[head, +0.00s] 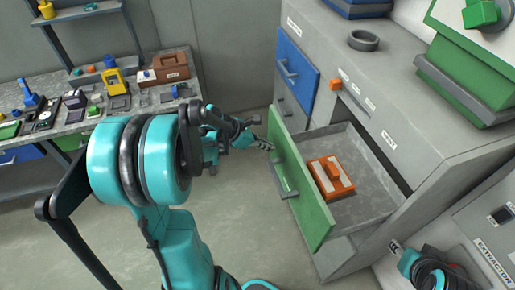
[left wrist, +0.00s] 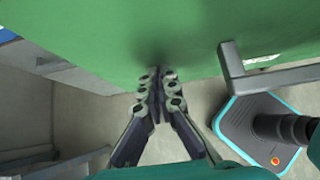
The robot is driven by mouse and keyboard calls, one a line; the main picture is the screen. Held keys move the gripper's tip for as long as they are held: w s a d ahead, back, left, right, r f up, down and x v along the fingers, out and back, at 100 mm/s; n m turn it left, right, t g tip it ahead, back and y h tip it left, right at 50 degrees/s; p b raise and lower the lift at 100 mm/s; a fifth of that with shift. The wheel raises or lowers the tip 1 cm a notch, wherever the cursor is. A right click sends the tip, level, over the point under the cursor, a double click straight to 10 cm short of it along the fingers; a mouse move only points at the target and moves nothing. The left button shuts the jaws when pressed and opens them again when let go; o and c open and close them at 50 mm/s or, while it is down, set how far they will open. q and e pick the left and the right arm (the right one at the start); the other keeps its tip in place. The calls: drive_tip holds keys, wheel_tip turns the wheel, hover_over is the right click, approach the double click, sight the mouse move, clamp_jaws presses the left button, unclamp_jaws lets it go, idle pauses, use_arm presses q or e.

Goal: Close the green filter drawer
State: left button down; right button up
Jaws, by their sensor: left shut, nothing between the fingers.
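The green filter drawer (head: 314,211) is pulled out of the grey cabinet, its green front facing left with a grey bar handle (head: 285,179). An orange block-shaped filter (head: 330,177) lies inside on the drawer's grey floor. My left gripper (head: 264,145) is shut and empty at the far end of the green front, on its outer side. In the left wrist view its fingertips (left wrist: 158,76) point at the green face (left wrist: 110,35), touching or very close; the handle (left wrist: 236,72) is to their right. My right gripper (head: 397,248) is partly visible at the lower right, its fingers unclear.
A blue drawer front (head: 297,68) is left of the green one. The counter holds a grey ring (head: 363,40) and a green machine (head: 468,58). A cluttered workbench (head: 72,139) stands at the left. The floor (head: 250,225) before the drawer is clear.

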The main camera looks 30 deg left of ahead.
use_arm(q)
drive_tip(key=w+d, duration=0.5)
drive_tip(key=w, duration=0.1)
drive_tip(key=w+d+b, duration=0.1)
drive_tip(key=w+d, duration=0.4)
drive_tip(key=w, duration=0.1)
drive_tip(key=w+d, duration=0.5)
drive_tip(key=w, duration=0.1)
drive_tip(key=shift+d, duration=0.1)
use_arm(e)
drive_tip(key=shift+a+f, duration=0.1)
drive_tip(key=shift+f, duration=0.6)
use_arm(q)
drive_tip(key=shift+r, duration=0.1)
drive_tip(key=shift+s+a, duration=0.4)
drive_tip(key=shift+a, duration=0.05)
drive_tip(key=s+f+p+v, duration=0.1)
drive_tip(key=v, duration=1.1)
drive_tip(key=shift+s+a+f+p, duration=0.25)
drive_tip(key=shift+s+a+p, duration=0.05)
drive_tip(key=shift+a+p, duration=0.1)
use_arm(e)
drive_tip(key=v, duration=0.2)
drive_tip(key=shift+s+a+r, duration=0.15)
drive_tip(key=shift+s+a, duration=0.1)
